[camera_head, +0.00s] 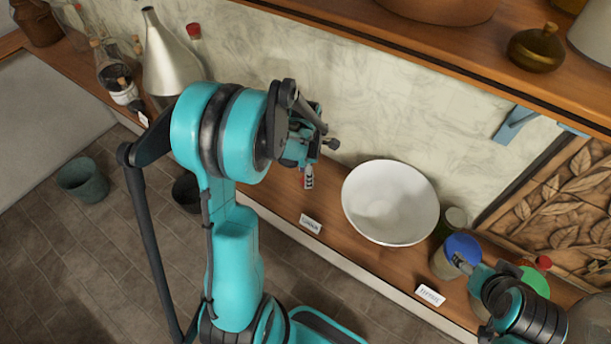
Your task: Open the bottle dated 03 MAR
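No date reading 03 MAR is legible on any bottle. Corked glass bottles (112,68) stand at the upper left beside a tall metal flask (168,58), with a red-capped one (194,32) behind. My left gripper (318,143) is over the counter, left of the white bowl; its finger gap is not clear. My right gripper (462,262) is at the lower right, at or just over a blue-lidded jar (445,262). Its fingers are too small to judge.
A white bowl (390,202) sits mid-counter. A green-lidded jar (535,280) and red cap (543,262) are close to my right gripper. Two label cards (310,223) (430,295) mark the counter's front edge. A shelf (450,48) overhangs. A bucket (84,182) is on the floor.

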